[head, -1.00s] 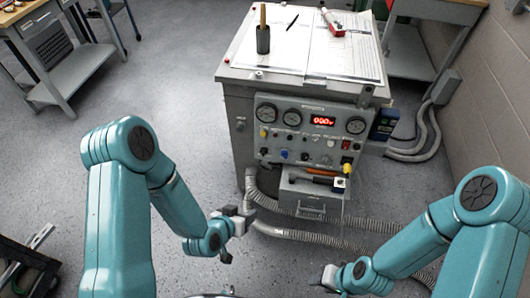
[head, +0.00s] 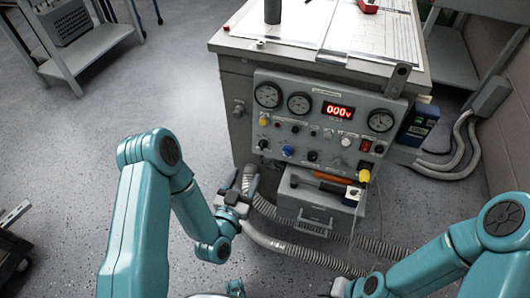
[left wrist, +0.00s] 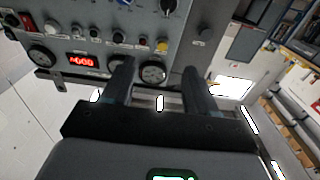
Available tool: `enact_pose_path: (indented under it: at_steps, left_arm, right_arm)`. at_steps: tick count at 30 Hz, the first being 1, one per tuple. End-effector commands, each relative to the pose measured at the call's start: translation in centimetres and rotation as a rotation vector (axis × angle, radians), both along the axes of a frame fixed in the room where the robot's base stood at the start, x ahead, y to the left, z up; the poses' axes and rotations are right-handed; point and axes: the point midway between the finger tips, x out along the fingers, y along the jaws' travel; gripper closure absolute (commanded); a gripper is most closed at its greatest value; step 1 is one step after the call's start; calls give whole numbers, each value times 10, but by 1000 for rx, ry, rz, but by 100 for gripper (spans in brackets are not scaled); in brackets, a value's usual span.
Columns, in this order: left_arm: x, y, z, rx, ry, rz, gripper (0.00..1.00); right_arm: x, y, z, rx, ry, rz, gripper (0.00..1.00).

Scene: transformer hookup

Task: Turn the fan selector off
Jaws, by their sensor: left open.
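The grey control panel (head: 318,128) faces me on the front of the bench. It carries several small knobs, including a blue knob (head: 287,151) and a black knob (head: 263,144) at its lower left. I cannot read which one is the fan selector. In the left wrist view the panel is upside down, and a knob with a pale marking (left wrist: 167,6) shows at the top. My left gripper (head: 237,193) is low, left of and below the panel, apart from it. Its open fingers (left wrist: 157,75) hold nothing. My right gripper (head: 340,287) is at the bottom edge, its jaws unclear.
A red display (head: 339,110) reads zero volts between round gauges. An open drawer (head: 312,212) with tools juts out below the panel. Ribbed hoses (head: 290,243) lie on the floor near my left gripper. A dark blue box (head: 418,125) is at the right.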

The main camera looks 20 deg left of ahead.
Motion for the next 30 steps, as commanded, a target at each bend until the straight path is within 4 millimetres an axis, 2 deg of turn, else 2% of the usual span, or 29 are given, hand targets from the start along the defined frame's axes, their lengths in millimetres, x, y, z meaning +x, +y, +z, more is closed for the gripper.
enact_pose_path:
  at_steps: [1,3,8,11,14,24,30]
  left_arm:
    - [-2,1,-16,-2,6,3,42]
    - [-5,3,-25,-4,12,6,42]
    - [-6,6,-34,-4,17,11,42]
    - [1,6,-34,-1,16,10,42]
    - [18,4,-32,-2,12,10,42]
    - [101,0,-33,-3,13,12,42]
    - [140,-2,-34,-4,15,12,42]
  right_arm:
    - [0,0,-14,0,0,0,57]
    - [0,0,-21,0,0,0,57]
    - [0,0,-27,0,0,0,57]
    - [0,0,-27,0,0,0,57]
    - [0,0,-26,0,-1,0,57]
    - [0,0,-34,0,-1,0,57]
    - [0,0,-39,0,0,0,57]
